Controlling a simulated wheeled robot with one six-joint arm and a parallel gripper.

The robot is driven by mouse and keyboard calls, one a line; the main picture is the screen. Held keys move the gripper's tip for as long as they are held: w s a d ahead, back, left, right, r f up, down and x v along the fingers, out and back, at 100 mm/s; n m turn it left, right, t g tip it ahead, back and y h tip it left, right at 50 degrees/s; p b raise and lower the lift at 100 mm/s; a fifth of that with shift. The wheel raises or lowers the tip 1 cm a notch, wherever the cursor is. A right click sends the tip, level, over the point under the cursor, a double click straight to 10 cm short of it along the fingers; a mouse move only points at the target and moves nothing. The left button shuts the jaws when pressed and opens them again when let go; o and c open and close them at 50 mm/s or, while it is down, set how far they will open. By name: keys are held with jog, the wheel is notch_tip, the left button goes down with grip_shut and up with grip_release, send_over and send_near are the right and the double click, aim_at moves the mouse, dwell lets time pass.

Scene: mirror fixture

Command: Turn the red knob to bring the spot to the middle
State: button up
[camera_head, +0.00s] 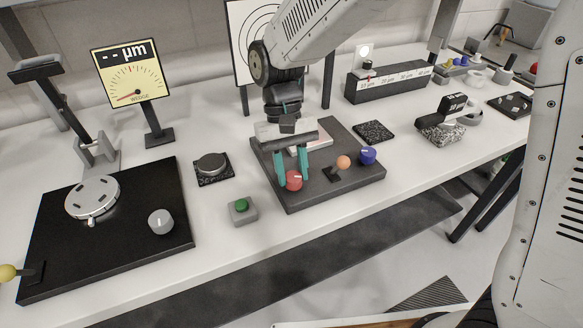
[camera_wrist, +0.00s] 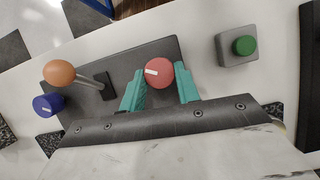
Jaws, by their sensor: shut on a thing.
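The red knob (camera_head: 293,181) sits on the front left part of the dark fixture plate (camera_head: 345,190). In the wrist view the red knob (camera_wrist: 159,73) shows its top with a white mark pointing to the left. My gripper (camera_head: 292,183) points down at the knob, its teal fingers shut on the knob from both sides; the fingers also show in the wrist view (camera_wrist: 160,88). A white target board with black rings (camera_head: 244,40) stands behind; my arm hides much of it, and I see no spot on the visible part.
On the same plate, right of the knob, are an orange ball on a lever (camera_head: 343,162) and a blue knob (camera_head: 368,155). A green button box (camera_head: 242,210) stands just left of the plate. A yellow dial gauge (camera_head: 132,76) stands at the back left.

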jog(key=o, duration=1)
jog(key=v, duration=0.8)
jog(key=shift+f, duration=0.1)
jog(key=s+d+r+m+t, duration=0.1)
jog(key=s+d+t, duration=0.1)
jog(key=s+d, duration=0.4)
jog(key=s+d+r+m+t, duration=0.1)
jog(key=s+d+r, duration=0.1)
jog(key=s+d, duration=0.5)
jog(key=s+d+r+m+t+y, duration=0.1)
jog(key=s+d+r+t, duration=0.1)
jog(key=s+d, duration=0.4)
jog(key=shift+s+d+r+t, duration=0.1)
jog(key=shift+d+t, duration=0.05)
jog(key=shift+d, duration=1.2)
jog(key=shift+s+d+t, duration=0.1)
jog(key=shift+d+t, duration=0.05)
jog(key=shift+d, duration=1.2)
